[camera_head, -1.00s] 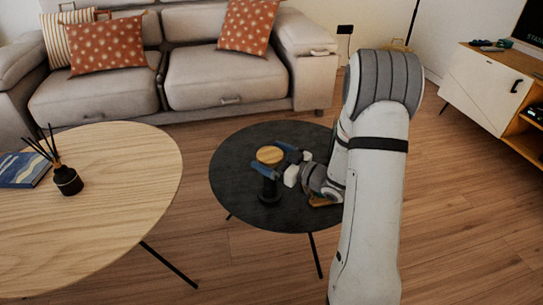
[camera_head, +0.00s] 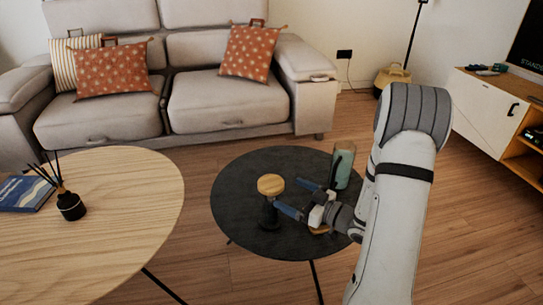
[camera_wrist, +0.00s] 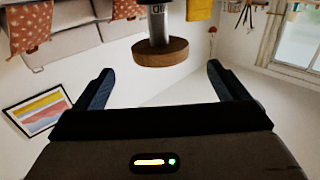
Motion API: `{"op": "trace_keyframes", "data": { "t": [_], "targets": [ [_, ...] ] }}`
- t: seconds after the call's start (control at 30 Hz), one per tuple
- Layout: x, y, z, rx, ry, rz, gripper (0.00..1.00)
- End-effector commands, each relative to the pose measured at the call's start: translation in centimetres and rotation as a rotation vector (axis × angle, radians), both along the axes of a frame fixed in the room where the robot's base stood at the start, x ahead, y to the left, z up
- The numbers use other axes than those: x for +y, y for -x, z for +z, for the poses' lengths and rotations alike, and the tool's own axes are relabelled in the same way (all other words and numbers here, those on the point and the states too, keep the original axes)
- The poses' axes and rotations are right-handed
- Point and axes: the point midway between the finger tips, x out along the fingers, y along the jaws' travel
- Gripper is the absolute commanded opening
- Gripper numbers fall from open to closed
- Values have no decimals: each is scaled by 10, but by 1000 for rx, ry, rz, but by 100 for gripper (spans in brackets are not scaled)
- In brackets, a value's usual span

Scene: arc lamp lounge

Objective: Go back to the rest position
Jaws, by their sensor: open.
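My gripper (camera_head: 297,198) is open and empty above the dark round table (camera_head: 240,165). Its blue fingertips point left, toward a black object with a round wooden top (camera_head: 271,185) that stands upright on this table. The fingers are just to the right of the object and do not appear to hold it. In the wrist view, the wooden top (camera_wrist: 160,52) shows beyond the open fingers (camera_wrist: 158,85), with clear space between.
A green container (camera_head: 345,168) stands behind my gripper on the dark table. A light wooden table (camera_head: 120,215) at left holds a reed diffuser (camera_head: 70,205) and a blue book (camera_head: 25,194). A sofa (camera_head: 225,100) is behind; a cabinet (camera_head: 488,108) is at right.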

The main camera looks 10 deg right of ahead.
Motion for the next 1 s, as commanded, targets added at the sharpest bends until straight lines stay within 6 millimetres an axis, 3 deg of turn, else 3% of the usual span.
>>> {"op": "trace_keyframes", "data": {
  "t": [0.13,0.27,0.4,0.57,0.77,1.0],
  "targets": [
    [1,-4,10,6,27,-13,94],
    [0,-17,42,47,142,-80,94],
    [-8,-34,94,127,311,-211,94],
    [-23,-37,161,254,473,-390,94],
    [-36,-9,248,456,582,-589,94],
    [-25,64,344,757,598,-733,94]
  ]
}}
